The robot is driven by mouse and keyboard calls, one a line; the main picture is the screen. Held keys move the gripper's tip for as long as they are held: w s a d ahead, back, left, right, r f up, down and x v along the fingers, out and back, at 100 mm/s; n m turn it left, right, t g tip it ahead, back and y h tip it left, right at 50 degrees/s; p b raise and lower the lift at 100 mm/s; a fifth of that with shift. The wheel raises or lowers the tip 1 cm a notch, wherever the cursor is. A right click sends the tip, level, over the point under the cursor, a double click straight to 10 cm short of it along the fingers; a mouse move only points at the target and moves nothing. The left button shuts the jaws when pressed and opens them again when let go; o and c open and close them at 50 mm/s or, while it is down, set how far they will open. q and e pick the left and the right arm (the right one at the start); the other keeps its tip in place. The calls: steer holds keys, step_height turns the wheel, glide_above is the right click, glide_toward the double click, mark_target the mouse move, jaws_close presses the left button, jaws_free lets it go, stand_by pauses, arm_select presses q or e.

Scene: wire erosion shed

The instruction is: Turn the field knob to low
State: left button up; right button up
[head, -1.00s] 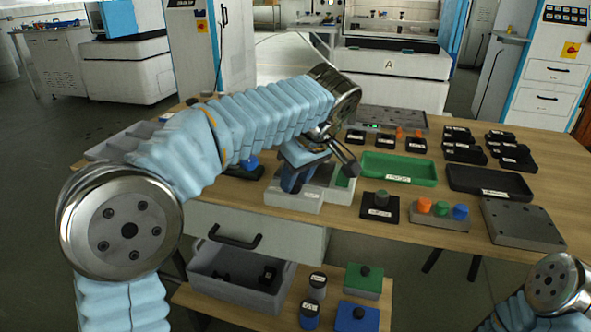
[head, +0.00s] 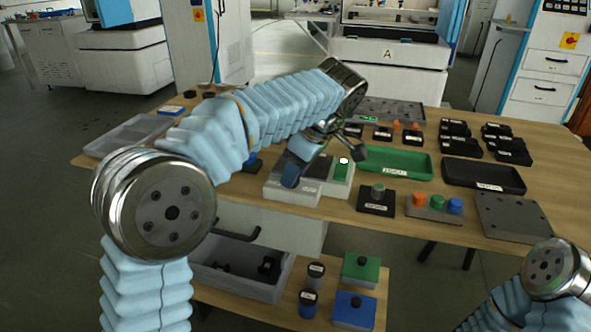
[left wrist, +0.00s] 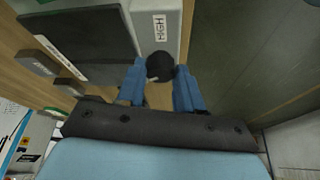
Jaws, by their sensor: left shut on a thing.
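A light grey control box (head: 288,194) with a dark top stands near the table's front edge in the head view. Its right part carries a green panel with a bright white spot (head: 344,161). My left gripper (head: 291,178) points down at the box, its blue fingers on the left part. In the left wrist view, the round black field knob (left wrist: 160,66) sits between the two blue fingers (left wrist: 160,88), which are shut on it. A "HIGH" label (left wrist: 160,27) shows on the grey box beyond the knob. The knob's pointer cannot be made out. My right gripper is out of view.
Green (head: 398,160) and black (head: 484,176) trays lie behind. A grey bin (head: 240,280) is on the lower shelf.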

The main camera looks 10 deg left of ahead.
arm_select(q)
steer(key=o, duration=1)
steer(key=shift+o, duration=0.2)
